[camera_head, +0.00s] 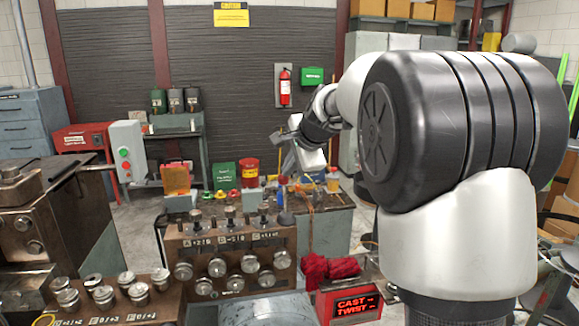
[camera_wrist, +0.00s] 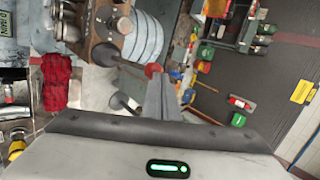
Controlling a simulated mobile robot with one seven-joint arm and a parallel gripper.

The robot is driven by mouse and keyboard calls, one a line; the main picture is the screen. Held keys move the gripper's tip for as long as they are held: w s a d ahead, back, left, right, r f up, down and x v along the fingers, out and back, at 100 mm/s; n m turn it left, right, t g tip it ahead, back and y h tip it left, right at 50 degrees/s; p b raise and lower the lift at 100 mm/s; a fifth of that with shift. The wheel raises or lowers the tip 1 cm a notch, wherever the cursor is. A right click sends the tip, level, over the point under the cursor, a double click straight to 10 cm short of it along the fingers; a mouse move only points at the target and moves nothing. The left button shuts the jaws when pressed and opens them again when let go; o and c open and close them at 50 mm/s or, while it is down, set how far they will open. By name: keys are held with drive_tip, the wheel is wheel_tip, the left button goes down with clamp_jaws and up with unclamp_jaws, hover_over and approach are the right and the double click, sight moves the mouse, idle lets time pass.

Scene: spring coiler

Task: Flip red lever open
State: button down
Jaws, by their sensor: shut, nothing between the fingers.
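In the wrist view the lever is a dark rod with a red ball knob (camera_wrist: 152,70) at its end. The rod runs left from the knob to a brown metal block (camera_wrist: 90,30). My gripper (camera_wrist: 163,77) is shut and empty, and its fingertips appear right beside the red knob. I cannot tell whether they touch it. In the head view my gripper (camera_head: 287,143) hangs over the workbench (camera_head: 325,235) at the end of my arm. I cannot make out the red lever in the head view.
A control panel with several round knobs (camera_head: 232,265) stands in front of the bench. A red rag (camera_head: 330,268) lies beside it, above the lit CAST/TWIST display (camera_head: 355,305). A grey button box (camera_head: 127,150) stands at left. Open floor lies behind the bench.

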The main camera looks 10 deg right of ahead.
drive_tip(key=shift+w, duration=0.25)
idle(0.4)
drive_tip(key=shift+d+r, duration=0.1)
drive_tip(key=s+d+r+p, duration=0.1)
drive_tip(key=s+r, duration=0.3)
drive_tip(key=r, duration=0.7)
drive_tip(key=shift+s+d+r+p, duration=0.35)
drive_tip(key=shift+d+r+p, duration=0.05)
drive_tip(key=shift+d, duration=0.2)
